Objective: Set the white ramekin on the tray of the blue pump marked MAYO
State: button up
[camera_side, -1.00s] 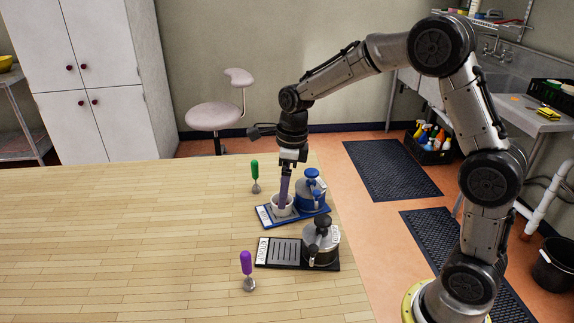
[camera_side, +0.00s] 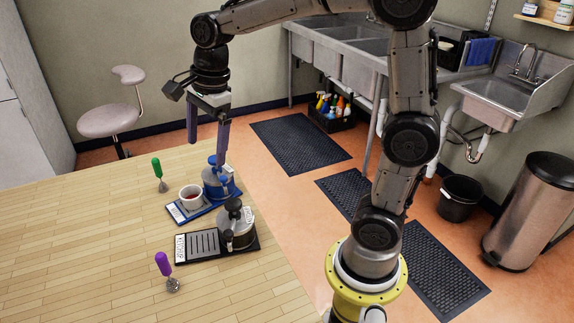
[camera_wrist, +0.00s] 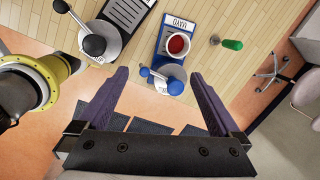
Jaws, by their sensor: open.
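The white ramekin (camera_side: 190,193), with red contents, stands upright on the tray (camera_side: 175,213) of the blue pump (camera_side: 216,182). In the wrist view, the ramekin (camera_wrist: 178,44) sits between the label end of the blue tray (camera_wrist: 162,39) and the blue pump (camera_wrist: 172,74). The label there is small but appears to read MAYO. My gripper (camera_side: 207,150) is open and empty, its purple fingers apart, above and behind the ramekin near the blue pump. It does not touch the ramekin. In the wrist view, the open fingers (camera_wrist: 158,74) point toward the blue pump.
A dark pump (camera_side: 237,225) with a black tray marked KETCHUP (camera_side: 203,245) stands in front of the blue one. A green-handled tool (camera_side: 158,172) and a purple-handled tool (camera_side: 165,270) stand on the wooden table (camera_side: 90,230). The table's left part is clear.

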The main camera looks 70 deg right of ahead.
jog(key=s+a+f+n+t, duration=0.1)
jog(key=s+n+t, duration=0.2)
jog(key=s+n, duration=1.6)
jog(key=n, duration=0.3)
jog(key=shift+a, duration=0.15)
